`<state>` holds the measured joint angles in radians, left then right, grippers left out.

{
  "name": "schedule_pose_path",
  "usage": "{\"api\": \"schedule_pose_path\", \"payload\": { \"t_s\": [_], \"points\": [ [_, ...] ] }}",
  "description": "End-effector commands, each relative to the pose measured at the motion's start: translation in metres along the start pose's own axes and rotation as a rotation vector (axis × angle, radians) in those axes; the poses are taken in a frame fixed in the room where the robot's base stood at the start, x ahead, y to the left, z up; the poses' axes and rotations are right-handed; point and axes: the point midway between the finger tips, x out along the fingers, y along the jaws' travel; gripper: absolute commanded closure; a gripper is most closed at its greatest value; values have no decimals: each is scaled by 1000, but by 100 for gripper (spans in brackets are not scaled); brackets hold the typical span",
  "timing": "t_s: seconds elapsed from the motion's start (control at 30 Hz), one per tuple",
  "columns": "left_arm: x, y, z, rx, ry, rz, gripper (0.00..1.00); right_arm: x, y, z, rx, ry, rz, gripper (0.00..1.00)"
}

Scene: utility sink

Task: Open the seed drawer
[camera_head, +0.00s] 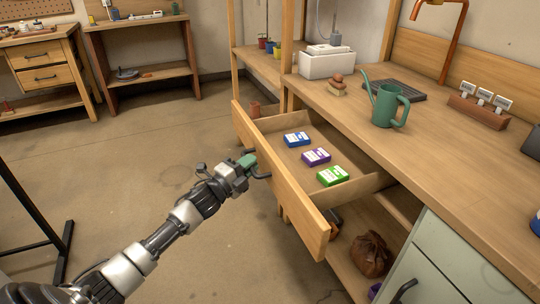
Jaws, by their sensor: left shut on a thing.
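The seed drawer (275,178) stands pulled out from under the wooden counter, at the middle of the head view. Inside lie a blue packet (297,139), a purple packet (316,157) and a green packet (331,175). The dark drawer handle (262,176) is on its front. My left gripper (250,164) comes in from the lower left and is shut on the handle, its fingers partly hiding it. My right gripper is not in view.
The counter holds a green watering can (386,105), a white box (326,62) and a rack with labels (480,108). Below the drawer a shelf holds a brown sack (371,254). A green-grey cabinet (440,265) stands at the lower right. The floor at left is open.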

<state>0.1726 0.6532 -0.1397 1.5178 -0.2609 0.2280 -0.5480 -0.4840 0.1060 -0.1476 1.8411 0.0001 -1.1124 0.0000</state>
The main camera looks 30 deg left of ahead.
Motion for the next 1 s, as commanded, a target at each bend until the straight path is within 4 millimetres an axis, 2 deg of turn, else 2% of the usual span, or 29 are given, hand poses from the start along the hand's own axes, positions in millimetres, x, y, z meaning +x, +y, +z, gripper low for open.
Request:
{"api": "schedule_pose_path", "payload": {
  "t_s": [0.1,0.33,0.53,0.87,0.9,1.0],
  "points": [
    [-18,-4,6,0,1,4,100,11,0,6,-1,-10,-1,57],
    [-39,-8,15,-1,1,2,100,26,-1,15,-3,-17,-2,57],
    [-45,-9,18,-1,2,1,100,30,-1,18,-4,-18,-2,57],
    [-46,-9,19,-1,1,1,100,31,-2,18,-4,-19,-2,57],
    [-46,-9,19,-1,1,1,84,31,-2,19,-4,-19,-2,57],
    [-46,-9,19,-1,0,1,68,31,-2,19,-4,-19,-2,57]
  ]
}}
